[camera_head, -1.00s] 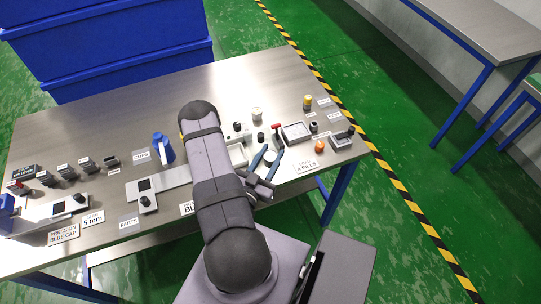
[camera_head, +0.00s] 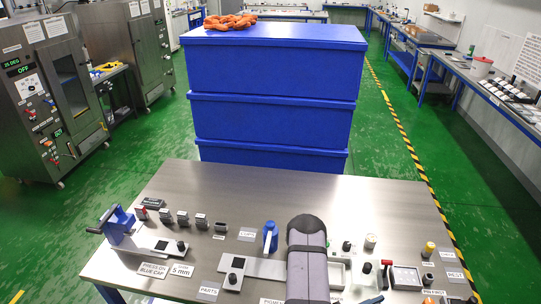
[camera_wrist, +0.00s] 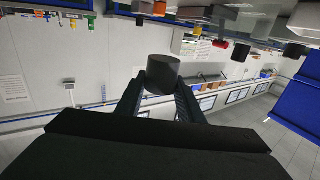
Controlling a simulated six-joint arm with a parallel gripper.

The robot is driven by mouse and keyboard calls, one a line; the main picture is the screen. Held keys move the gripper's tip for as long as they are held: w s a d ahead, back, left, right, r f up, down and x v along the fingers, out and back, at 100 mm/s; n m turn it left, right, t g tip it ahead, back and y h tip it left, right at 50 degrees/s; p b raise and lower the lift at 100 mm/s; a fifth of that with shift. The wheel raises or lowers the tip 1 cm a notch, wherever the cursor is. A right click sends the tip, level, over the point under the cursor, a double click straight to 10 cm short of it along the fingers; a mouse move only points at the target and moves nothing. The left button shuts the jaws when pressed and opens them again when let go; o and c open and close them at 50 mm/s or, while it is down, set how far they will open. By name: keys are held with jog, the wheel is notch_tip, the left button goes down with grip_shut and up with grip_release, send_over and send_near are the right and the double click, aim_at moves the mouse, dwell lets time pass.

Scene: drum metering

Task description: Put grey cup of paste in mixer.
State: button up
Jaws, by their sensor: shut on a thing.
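In the wrist view, my gripper (camera_wrist: 160,90) is shut on a dark grey, round cup-like thing (camera_wrist: 162,72). It sits between the two black fingers, and its flat end shows; I see no paste. It appears to be held clear of other things. In the head view, my arm covers part of the table's front, and neither the gripper nor the held cup shows. I cannot tell which thing is the mixer.
On the steel table (camera_head: 200,185) are several small dark blocks (camera_head: 182,217), a blue crank device (camera_head: 118,222), a blue bottle-like thing (camera_head: 270,237) and a grey tray (camera_head: 405,278). Blue crates (camera_head: 275,115) stand behind. The table's back strip is clear.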

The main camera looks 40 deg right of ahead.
jog(key=w+a+r+n+t, duration=0.1)
jog(key=w+a+n+t, duration=0.1)
jog(key=w+a+t, duration=0.35)
jog(key=w+a+r+n+t+b, duration=0.1)
jog(key=w+a+n+t, duration=0.15)
jog(key=w, duration=0.55)
jog(key=w+a+r+n+t, duration=0.1)
jog(key=w+a+n+t, duration=0.25)
jog(key=w, duration=0.35)
jog(key=w+a+n+t+y, duration=0.3)
jog(key=w+a+t+y, duration=0.1)
jog(key=a, duration=0.7)
jog(key=w+a+n+t+y, duration=0.4)
jog(key=w+a, duration=0.1)
jog(key=a, duration=0.7)
jog(key=shift+w+a+r+t+y+b, duration=0.15)
jog(key=shift+w+t+y+b, duration=0.1)
jog(key=shift+t+y+b, duration=0.1)
